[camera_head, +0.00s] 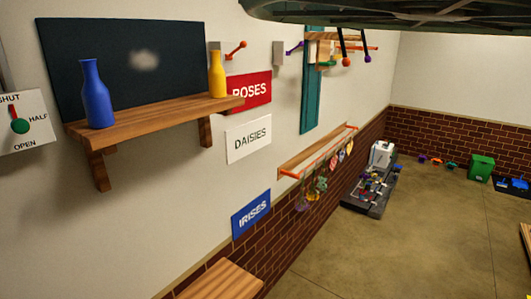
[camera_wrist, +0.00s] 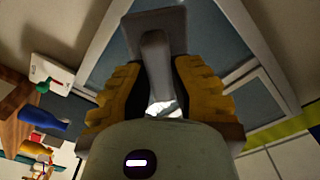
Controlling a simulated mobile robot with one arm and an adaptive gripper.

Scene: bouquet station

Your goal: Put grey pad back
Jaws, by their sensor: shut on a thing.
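The grey pad (camera_wrist: 152,20) shows at the top middle of the wrist view, with a grey stem running from it down between my fingers. My gripper (camera_wrist: 157,72) has yellow and black fingers and is shut on this stem. The head view shows neither the gripper nor the pad clearly. I cannot tell from these frames where the pad's place is.
A dark board (camera_head: 120,75) with a pale smudge hangs above a wooden shelf (camera_head: 150,122). A blue vase (camera_head: 96,95) and a yellow vase (camera_head: 217,75) stand there. A lever sign (camera_head: 22,122) is at left. Open floor (camera_head: 400,250) lies at right.

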